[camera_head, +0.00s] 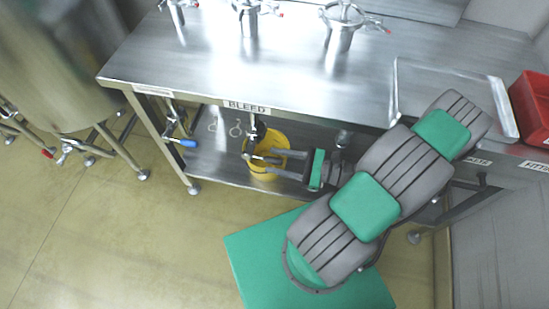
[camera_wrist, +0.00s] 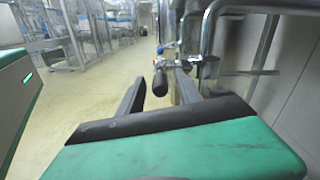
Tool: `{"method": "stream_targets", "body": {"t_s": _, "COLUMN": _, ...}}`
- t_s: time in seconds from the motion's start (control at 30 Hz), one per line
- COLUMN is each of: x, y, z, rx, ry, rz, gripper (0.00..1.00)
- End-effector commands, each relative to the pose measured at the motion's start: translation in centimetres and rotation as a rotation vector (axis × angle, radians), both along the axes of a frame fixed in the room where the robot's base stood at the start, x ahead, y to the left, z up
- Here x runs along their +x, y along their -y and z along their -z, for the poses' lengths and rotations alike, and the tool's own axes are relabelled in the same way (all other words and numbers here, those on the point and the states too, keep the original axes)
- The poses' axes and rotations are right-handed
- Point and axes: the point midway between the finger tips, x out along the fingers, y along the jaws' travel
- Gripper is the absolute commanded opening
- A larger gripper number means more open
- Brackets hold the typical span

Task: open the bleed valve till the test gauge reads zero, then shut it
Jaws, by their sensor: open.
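The bleed valve hangs below the bench edge under the BLEED label (camera_head: 246,106). Its black handle (camera_wrist: 160,83) points toward the wrist camera, with metal pipework behind it. My gripper (camera_head: 264,157) reaches in under the bench from the right, over the yellow bucket (camera_head: 286,140). In the wrist view my gripper (camera_wrist: 161,78) is open, one finger on each side of the handle, with a visible gap at least on the right. Whether the handle lies fully between the fingertips in depth I cannot tell. No gauge dial is readable in either view.
A steel bench (camera_head: 220,75) carries several metal fittings, a tray (camera_head: 410,75) and a red bin (camera_head: 533,105). A blue-handled valve (camera_head: 187,142) hangs left of the bleed valve. A large steel tank (camera_head: 60,60) stands at left.

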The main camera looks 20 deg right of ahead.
Motion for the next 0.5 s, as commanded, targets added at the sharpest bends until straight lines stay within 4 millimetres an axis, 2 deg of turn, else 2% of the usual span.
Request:
{"method": "stream_targets", "body": {"t_s": 0.1, "x": 0.46, "y": -0.67, "z": 0.0, "rx": 0.0, "ry": 0.0, "rz": 0.0, "gripper": 0.41}}
{"method": "stream_targets", "body": {"t_s": 0.33, "x": 0.51, "y": -0.63, "z": 0.0, "rx": 0.0, "ry": 0.0, "rz": 0.004, "gripper": 0.41}}
{"method": "stream_targets", "body": {"t_s": 0.5, "x": 0.5, "y": -0.59, "z": 0.01, "rx": 0.0, "ry": 0.0, "rz": 0.005, "gripper": 0.27}}
